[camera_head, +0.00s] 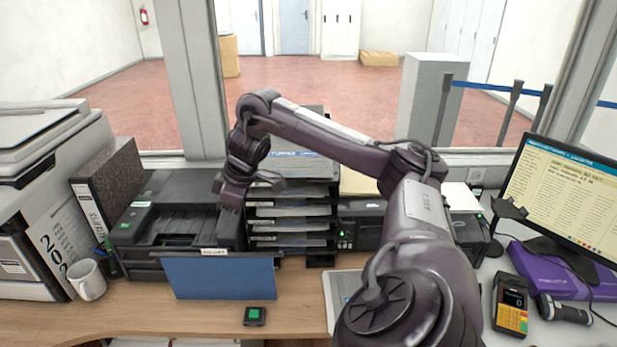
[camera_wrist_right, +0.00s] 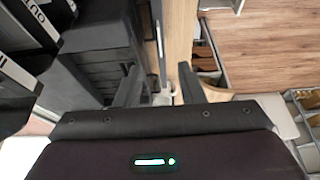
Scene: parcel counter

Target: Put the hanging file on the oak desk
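The hanging file (camera_head: 225,279) is a blue folder with a dark top rail and a white label tab. It stands roughly upright over the oak desk (camera_head: 295,300), in front of the black printer. Its lower edge looks at desk level; I cannot tell surely whether it touches. My right gripper (camera_head: 230,240) points down at the file's top edge. In the right wrist view the two fingers (camera_wrist_right: 158,88) are apart, with the file's thin edge (camera_wrist_right: 161,60) between them and gaps on both sides. My left gripper is out of view.
A small dark device (camera_head: 255,316) lies just in front of the file. A white mug (camera_head: 87,280) stands left. The black printer (camera_head: 172,225) and stacked trays (camera_head: 290,215) stand behind. A card terminal (camera_head: 510,305) and monitor (camera_head: 562,205) are at right.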

